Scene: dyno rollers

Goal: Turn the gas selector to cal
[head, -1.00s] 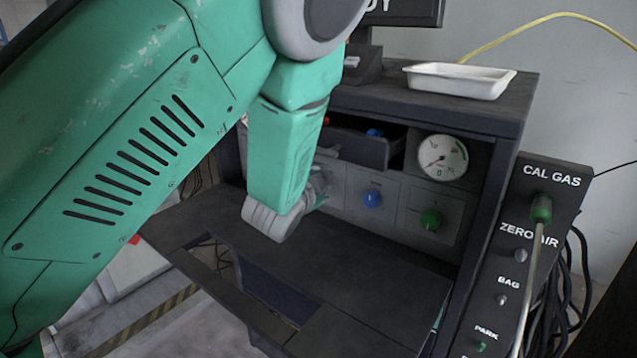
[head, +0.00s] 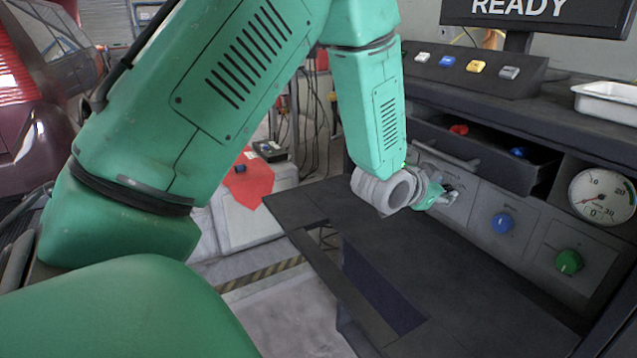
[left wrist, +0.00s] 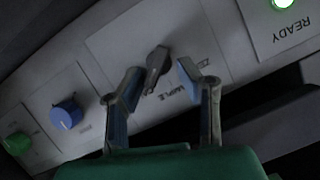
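The gas selector is a dark pointer-shaped knob (left wrist: 157,62) on a light grey panel plate in the left wrist view. My left gripper (left wrist: 160,72) is open, one fingertip on each side of the knob. I cannot tell whether either finger touches it. In the head view my left gripper (head: 443,194) is at the panel's left end, below the drawer, and it hides most of the selector. My right gripper is not in view.
A blue knob (head: 502,223), a green knob (head: 569,262) and a gauge (head: 602,196) are right of the gripper. An open drawer (head: 470,150) juts out above. A dark shelf (head: 400,260) lies below. A lit READY lamp (left wrist: 284,3) shows in the wrist view.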

